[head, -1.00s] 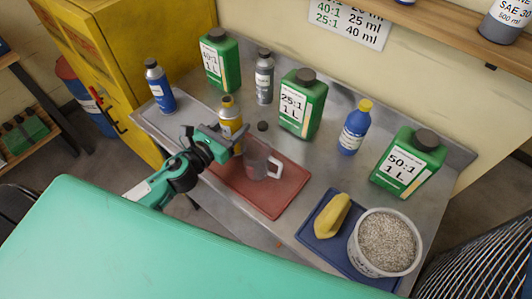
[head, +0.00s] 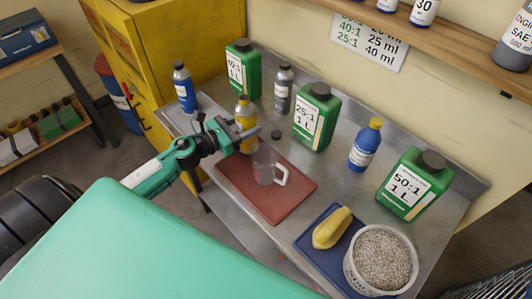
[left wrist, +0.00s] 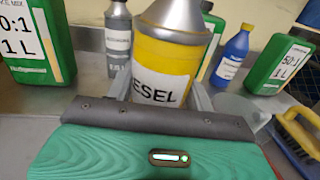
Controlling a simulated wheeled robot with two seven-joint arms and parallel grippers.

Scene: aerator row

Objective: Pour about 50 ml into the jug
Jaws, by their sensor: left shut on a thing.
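The yellow bottle (head: 245,113), with a grey shoulder and a label reading "ESEL" in the left wrist view (left wrist: 165,70), stands upright at the back left of the red mat. My left gripper (head: 238,135) is shut on it; the fingers lie at its sides in the left wrist view. Its lower part is partly hidden by the gripper. The clear jug (head: 264,168) stands on the red mat (head: 245,192), just right of and nearer than the bottle, its handle to the right. I cannot make out any liquid in it. My right gripper is not in view.
A small dark cap (head: 275,134) lies behind the jug. Green cans, including the 25:1 can (head: 317,115), a grey bottle (head: 282,90) and blue bottles stand around.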

